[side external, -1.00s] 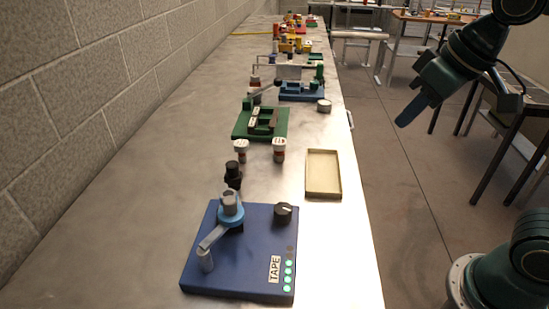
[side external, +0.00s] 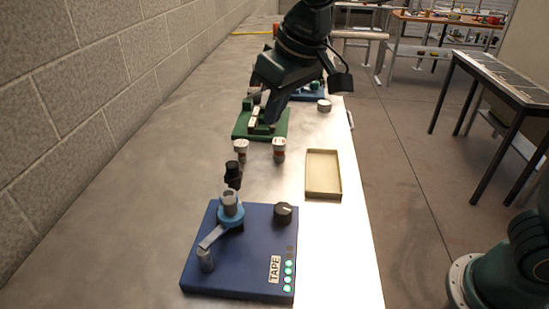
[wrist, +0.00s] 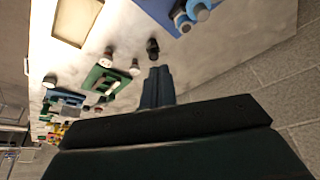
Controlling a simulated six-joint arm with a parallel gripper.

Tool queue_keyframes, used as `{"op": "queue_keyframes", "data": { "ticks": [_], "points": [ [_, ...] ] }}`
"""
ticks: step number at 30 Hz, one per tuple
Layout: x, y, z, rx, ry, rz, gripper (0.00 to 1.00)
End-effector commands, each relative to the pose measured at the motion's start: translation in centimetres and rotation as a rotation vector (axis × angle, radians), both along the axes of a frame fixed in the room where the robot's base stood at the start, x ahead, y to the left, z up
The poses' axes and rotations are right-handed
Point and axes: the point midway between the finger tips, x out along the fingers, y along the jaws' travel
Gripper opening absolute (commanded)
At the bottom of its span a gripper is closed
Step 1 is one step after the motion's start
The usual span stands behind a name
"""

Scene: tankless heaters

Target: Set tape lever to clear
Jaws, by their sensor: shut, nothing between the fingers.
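The tape station is a blue box (side external: 255,265) labelled TAPE at the front of the bench, with a row of lit green lights and a dark knob (side external: 283,213). In the wrist view, part of the blue box (wrist: 158,10) and the hub (wrist: 197,12) show at the top edge. My gripper (side external: 271,120) is shut and empty, above the bench over the green station and well behind the tape box; its fingers show in the wrist view (wrist: 158,72).
Two white-capped jars (side external: 279,149) (side external: 241,149) stand farther back, before the green station (side external: 243,128). A shallow beige tray (side external: 323,190) lies at right. A block wall (side external: 60,110) borders the bench on the left.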

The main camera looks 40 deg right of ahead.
Motion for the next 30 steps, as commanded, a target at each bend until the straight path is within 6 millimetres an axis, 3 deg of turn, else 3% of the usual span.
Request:
{"op": "queue_keyframes", "data": {
  "ticks": [9, 15, 30],
  "points": [
    [2.7, 6.9, -2.6, -0.012, 0.022, 0.044, 0.0],
    [3.4, 9.5, -3.8, -0.016, 0.028, 0.057, 0.0],
    [3.6, 10.3, -4.2, -0.017, 0.03, 0.062, 0.0]
  ]
}}
